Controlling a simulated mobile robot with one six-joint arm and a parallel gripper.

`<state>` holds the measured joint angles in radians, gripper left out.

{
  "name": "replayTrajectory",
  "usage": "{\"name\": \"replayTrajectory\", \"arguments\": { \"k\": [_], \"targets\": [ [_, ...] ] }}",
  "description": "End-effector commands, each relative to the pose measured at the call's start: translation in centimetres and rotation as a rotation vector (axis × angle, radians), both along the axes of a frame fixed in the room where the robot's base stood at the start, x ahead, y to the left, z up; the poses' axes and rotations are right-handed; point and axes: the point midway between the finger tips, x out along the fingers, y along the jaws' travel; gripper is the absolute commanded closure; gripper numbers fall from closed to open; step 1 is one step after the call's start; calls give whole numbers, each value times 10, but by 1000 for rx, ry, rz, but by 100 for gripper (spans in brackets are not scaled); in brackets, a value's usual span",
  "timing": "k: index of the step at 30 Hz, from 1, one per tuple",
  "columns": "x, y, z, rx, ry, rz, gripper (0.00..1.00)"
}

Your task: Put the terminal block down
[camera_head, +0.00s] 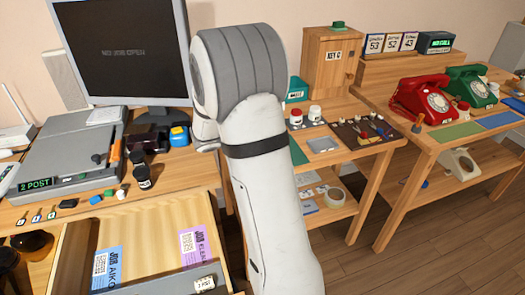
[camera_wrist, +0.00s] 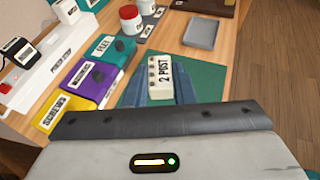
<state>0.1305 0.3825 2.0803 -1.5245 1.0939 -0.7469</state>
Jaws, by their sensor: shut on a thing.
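A small cream terminal block (camera_wrist: 160,70) labelled "2 POST", with dark dots along one side, is between the blue-grey fingers of my gripper (camera_wrist: 159,92) in the wrist view. The gripper is shut on it. The block is over a green mat (camera_wrist: 208,82) on the wooden bench; I cannot tell whether it touches the mat. In the head view my arm hides the gripper and the block, and only part of the green mat (camera_head: 298,154) shows. A grey device at left has a display (camera_head: 38,184) reading "2 POST".
Yellow (camera_wrist: 66,112), purple (camera_wrist: 93,77) and teal (camera_wrist: 112,50) labelled bins stand left of the block. An open drawer (camera_head: 145,240) is at front left.

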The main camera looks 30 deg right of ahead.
Motion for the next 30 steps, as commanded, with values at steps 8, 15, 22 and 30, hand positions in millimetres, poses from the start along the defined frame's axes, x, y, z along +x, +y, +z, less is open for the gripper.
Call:
{"name": "replayTrajectory", "arguments": {
  "k": [8,15,22,30],
  "targets": [
    [-1,-1,-34,0,1,-3,99],
    [-1,-2,-66,0,3,-4,99],
    [-1,-3,-67,-1,-1,-5,99],
    [-2,-3,-71,-1,-1,-6,71]
  ]
}}
